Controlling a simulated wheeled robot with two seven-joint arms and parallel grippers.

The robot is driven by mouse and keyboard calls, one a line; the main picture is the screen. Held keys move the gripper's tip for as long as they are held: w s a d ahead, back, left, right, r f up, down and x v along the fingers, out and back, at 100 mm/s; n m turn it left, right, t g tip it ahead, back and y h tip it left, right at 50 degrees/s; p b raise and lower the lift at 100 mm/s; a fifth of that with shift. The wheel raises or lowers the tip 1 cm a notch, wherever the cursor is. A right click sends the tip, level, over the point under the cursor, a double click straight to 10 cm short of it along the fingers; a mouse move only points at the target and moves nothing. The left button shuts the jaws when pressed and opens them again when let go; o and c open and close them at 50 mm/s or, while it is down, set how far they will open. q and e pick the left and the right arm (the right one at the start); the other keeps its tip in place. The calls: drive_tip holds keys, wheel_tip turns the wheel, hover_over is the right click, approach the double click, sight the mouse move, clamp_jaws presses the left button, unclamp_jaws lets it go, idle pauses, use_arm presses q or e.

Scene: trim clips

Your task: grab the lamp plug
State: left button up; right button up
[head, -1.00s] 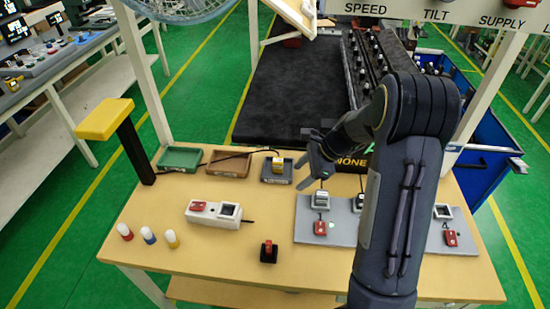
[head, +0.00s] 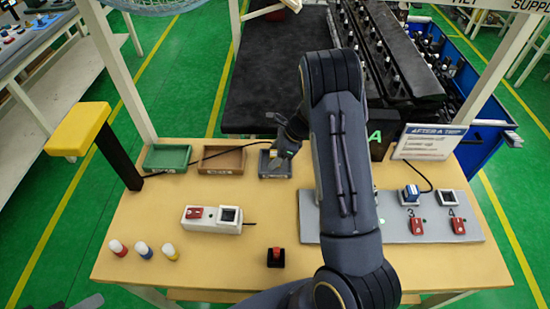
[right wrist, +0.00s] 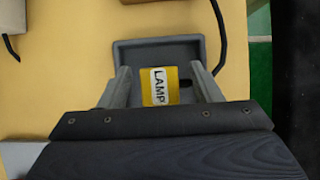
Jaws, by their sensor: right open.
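The lamp plug (right wrist: 159,87) is yellow with a white label reading LAMP. It lies in a small grey tray (right wrist: 150,50) at the back of the table; in the head view the plug (head: 273,154) is partly hidden by my right gripper (head: 281,146). In the right wrist view my right gripper (right wrist: 160,74) is open, one finger on each side of the plug, with gaps visible between. A dark cable end shows beside the plug. A grey shape at the lower left edge of the head view appears to be my left gripper (head: 80,301); its jaws are unclear.
Green (head: 166,158) and brown (head: 221,161) trays stand left of the grey one. A white switch box (head: 212,219), a red button (head: 276,257) and several capped pegs are nearer. A socket panel (head: 447,228) and a sign (head: 430,143) are at right.

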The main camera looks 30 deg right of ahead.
drive_tip(key=shift+w+a+f, duration=0.2)
drive_tip(key=shift+a+f, duration=0.1)
drive_tip(key=shift+f, duration=0.25)
drive_tip(key=c, duration=1.1)
drive_tip(key=shift+r, duration=0.5)
drive_tip(key=r, duration=0.3)
drive_tip(key=shift+s, duration=0.2)
drive_tip(key=s+a+r, duration=0.1)
drive_tip(key=s+r, duration=0.2)
drive_tip(key=s, duration=0.1)
drive_tip(key=s+a+r, duration=0.1)
drive_tip(key=s+r, duration=0.2)
drive_tip(key=s, duration=0.2)
drive_tip(key=s+a+r, duration=0.1)
drive_tip(key=s+r, duration=0.2)
drive_tip(key=s, duration=0.1)
drive_tip(key=shift+s+a, duration=0.15)
drive_tip(key=shift+a, duration=0.05)
